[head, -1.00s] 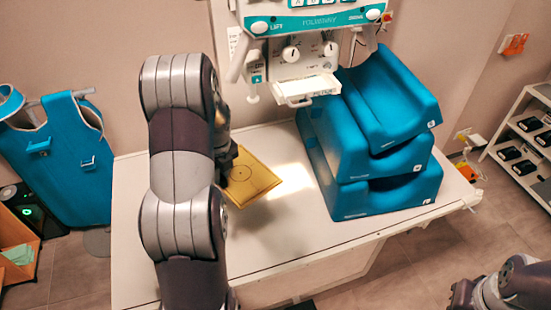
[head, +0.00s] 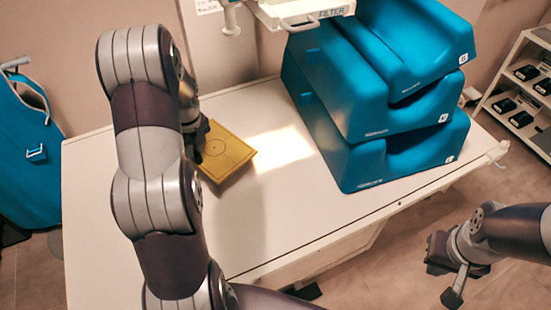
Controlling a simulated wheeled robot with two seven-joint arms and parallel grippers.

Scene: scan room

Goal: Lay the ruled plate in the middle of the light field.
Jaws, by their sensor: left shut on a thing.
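The ruled plate (head: 228,157) is a flat yellow square with a thin circle and cross lines on its face. My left gripper (head: 203,148) is shut on its left edge, with the fingertips partly hidden by my arm. The plate is over the white table, left of the light field (head: 285,146), a bright patch on the tabletop. Its right corner is close to the patch's left edge; I cannot tell how high it is. My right gripper (head: 447,275) is empty at the lower right, off the table, its fingers apart.
Stacked blue foam blocks (head: 362,160) stand on the table (head: 300,215) just right of the light field. A filter tray housing (head: 305,12) hangs above the back. A shelf (head: 520,95) stands at the far right. The table's front is clear.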

